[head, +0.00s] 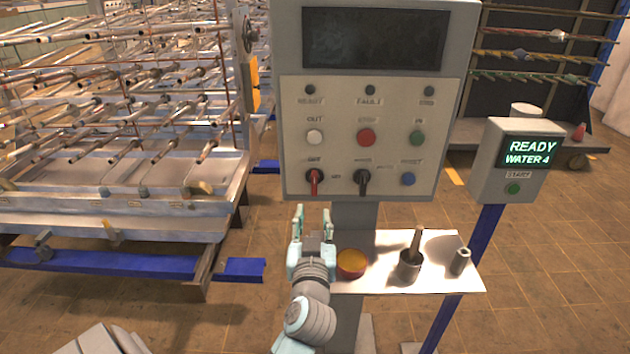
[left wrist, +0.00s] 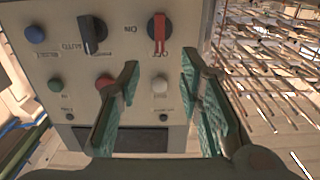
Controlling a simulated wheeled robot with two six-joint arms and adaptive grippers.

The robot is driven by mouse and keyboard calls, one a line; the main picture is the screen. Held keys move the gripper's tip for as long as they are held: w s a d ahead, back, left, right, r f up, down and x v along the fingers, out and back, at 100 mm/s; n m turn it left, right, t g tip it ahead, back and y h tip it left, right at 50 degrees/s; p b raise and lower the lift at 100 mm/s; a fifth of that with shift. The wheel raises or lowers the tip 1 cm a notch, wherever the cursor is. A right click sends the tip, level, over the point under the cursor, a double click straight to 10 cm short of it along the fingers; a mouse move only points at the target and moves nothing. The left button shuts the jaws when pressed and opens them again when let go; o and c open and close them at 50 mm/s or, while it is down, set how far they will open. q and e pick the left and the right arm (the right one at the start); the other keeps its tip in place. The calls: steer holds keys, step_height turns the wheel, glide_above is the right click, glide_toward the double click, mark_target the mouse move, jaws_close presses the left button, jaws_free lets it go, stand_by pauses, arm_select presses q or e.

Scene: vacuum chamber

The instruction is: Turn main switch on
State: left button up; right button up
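The main switch is a red-handled rotary switch (head: 314,182) at the lower left of the grey control panel (head: 445,120). Its handle stands upright, in line with the OFF label above it; an ON label is to its right. In the left wrist view the panel appears upside down and the red switch (left wrist: 158,32) is at the top. My left gripper (head: 312,212) is open and empty, just below the switch in the head view and apart from it. Its spread green fingers (left wrist: 160,68) show in the wrist view. My right gripper is not in view.
A black selector (head: 362,182) sits right of the switch, with white (head: 315,137), red (head: 366,138) and green (head: 417,138) buttons above. A shelf (head: 440,278) below holds a yellow-topped round thing (head: 351,262) and a cup (head: 410,266). A READY display box (head: 483,170) stands right.

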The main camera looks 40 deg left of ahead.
mark_target(315, 185)
arm_select(q)
steer(key=x, duration=1.3)
steer(key=shift+f+p, duration=0.1)
steer(key=shift+p, duration=0.3)
jaws_close()
